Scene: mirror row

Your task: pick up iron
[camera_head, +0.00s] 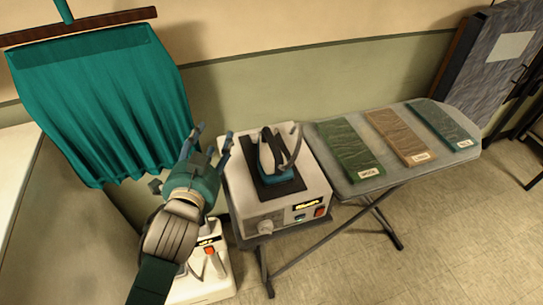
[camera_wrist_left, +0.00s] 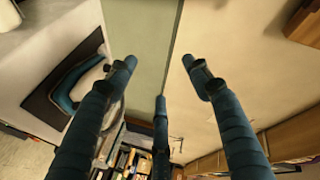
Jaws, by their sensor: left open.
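The iron (camera_head: 271,155) is teal and dark and rests on a dark pad on top of a white steam station (camera_head: 240,191) at the left end of the ironing board. In the left wrist view the iron (camera_wrist_left: 74,86) shows at the left, partly covered by a finger. My left gripper (camera_head: 208,139) is open and empty, a little left of the iron and apart from it. Its fingers (camera_wrist_left: 159,62) are spread in the left wrist view, with nothing between them. My right gripper is not in view.
A grey ironing board (camera_head: 390,117) carries green, tan and teal cloth panels with labels. A teal curtain-like cloth (camera_head: 95,105) hangs at the left from a hanger. Another white device (camera_head: 206,281) stands below my arm. The tiled floor (camera_head: 440,235) at the front right is clear.

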